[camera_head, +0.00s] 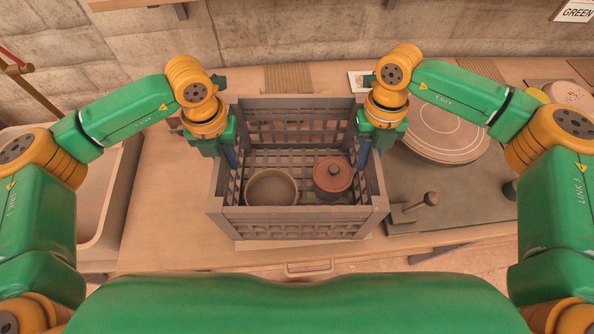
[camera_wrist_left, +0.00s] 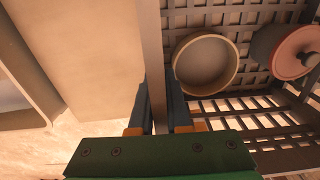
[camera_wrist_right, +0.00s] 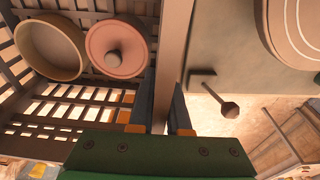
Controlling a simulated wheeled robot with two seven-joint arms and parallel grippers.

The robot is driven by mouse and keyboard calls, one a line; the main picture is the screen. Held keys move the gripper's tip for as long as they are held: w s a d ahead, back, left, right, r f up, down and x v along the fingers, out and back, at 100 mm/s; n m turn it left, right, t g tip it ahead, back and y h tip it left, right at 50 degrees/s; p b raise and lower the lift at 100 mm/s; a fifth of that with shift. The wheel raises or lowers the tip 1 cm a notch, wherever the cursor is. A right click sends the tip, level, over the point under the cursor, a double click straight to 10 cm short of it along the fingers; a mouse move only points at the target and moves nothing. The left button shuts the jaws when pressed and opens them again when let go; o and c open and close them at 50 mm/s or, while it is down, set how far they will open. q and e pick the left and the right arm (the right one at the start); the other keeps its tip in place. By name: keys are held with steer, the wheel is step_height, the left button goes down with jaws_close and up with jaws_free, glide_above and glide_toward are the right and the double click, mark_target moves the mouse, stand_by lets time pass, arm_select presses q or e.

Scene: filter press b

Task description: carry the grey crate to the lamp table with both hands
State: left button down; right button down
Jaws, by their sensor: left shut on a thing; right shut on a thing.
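The grey crate (camera_head: 300,229) has slatted walls and a grid floor, and it is at the worktop's front edge in the head view. Inside it are a round open tan dish (camera_head: 271,188) on the left and a lidded reddish pot (camera_head: 333,178) on the right. My left gripper (camera_head: 231,157) is shut on the crate's left wall, whose rim passes between the fingers in the left wrist view (camera_wrist_left: 156,95). My right gripper (camera_head: 364,155) is shut on the right wall, seen between the fingers in the right wrist view (camera_wrist_right: 168,85). I cannot identify the lamp table.
A sink basin (camera_head: 98,215) lies to the left. To the right are a dark board (camera_head: 470,200), a round disc (camera_head: 440,130) and a small knobbed lever (camera_head: 430,199). The worktop (camera_head: 160,220) left of the crate is bare. A concrete wall stands behind.

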arm_select(q)
steer(key=shift+w+r, duration=0.1)
steer(key=shift+r, duration=0.05)
arm_select(e)
steer(key=shift+r, duration=0.15)
